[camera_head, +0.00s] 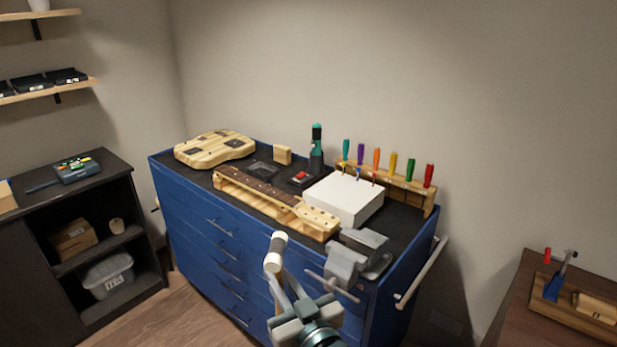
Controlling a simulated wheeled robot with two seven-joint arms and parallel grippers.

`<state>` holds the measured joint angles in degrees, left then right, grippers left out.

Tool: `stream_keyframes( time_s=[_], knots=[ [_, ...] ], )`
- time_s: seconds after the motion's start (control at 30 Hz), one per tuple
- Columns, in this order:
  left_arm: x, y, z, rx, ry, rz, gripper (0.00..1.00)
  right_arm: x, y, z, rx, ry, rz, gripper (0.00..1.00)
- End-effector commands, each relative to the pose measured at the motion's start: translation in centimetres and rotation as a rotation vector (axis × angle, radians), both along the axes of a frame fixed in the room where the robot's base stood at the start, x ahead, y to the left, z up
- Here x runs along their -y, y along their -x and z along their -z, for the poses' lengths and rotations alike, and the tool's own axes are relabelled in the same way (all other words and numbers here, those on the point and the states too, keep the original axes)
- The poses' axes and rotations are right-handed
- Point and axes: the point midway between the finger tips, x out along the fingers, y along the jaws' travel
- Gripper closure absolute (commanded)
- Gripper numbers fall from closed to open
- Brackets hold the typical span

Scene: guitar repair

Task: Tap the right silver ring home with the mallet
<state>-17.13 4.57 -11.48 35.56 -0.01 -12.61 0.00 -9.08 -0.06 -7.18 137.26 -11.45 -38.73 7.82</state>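My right gripper (298,305) comes in from the bottom edge and appears shut on the mallet (277,250). The mallet's pale head with a dark band stands up in front of the blue cabinet's drawers, at the near side of the bench. The guitar neck (260,192) lies on the bench, its dark fretboard to the left. Its pale headstock (318,219) is at the right end, up and right of the mallet head. The silver rings are too small to tell apart here. My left gripper is out of view.
A grey vise (350,256) sits at the bench's near right corner. A white box (345,198) lies behind the headstock, with a rack of coloured screwdrivers (390,169) behind it. A wooden guitar body (214,148) lies at the left. A bar handle (422,272) juts out at the right.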

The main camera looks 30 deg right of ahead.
Motion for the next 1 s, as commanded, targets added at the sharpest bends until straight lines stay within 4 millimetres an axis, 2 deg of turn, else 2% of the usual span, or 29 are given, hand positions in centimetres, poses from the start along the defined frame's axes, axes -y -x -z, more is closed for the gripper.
stream_keyframes(
  time_s=[0.17,0.33,0.6,0.77,1.0],
  knots=[
    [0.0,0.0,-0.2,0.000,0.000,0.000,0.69,0.8,-1.3,0.3,-0.015,-0.011,0.023,1.00],
    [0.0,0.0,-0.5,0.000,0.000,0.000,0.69,3.2,-4.7,1.4,-0.068,-0.051,0.094,1.00],
    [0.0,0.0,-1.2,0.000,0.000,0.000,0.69,9.9,-12.1,3.1,-0.220,-0.207,0.308,1.00],
    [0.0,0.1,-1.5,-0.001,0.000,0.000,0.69,13.6,-15.4,3.4,-0.312,-0.338,0.446,1.00],
    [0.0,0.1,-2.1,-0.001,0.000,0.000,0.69,18.6,-19.4,3.1,-0.441,-0.611,0.666,1.00]
  ],
)
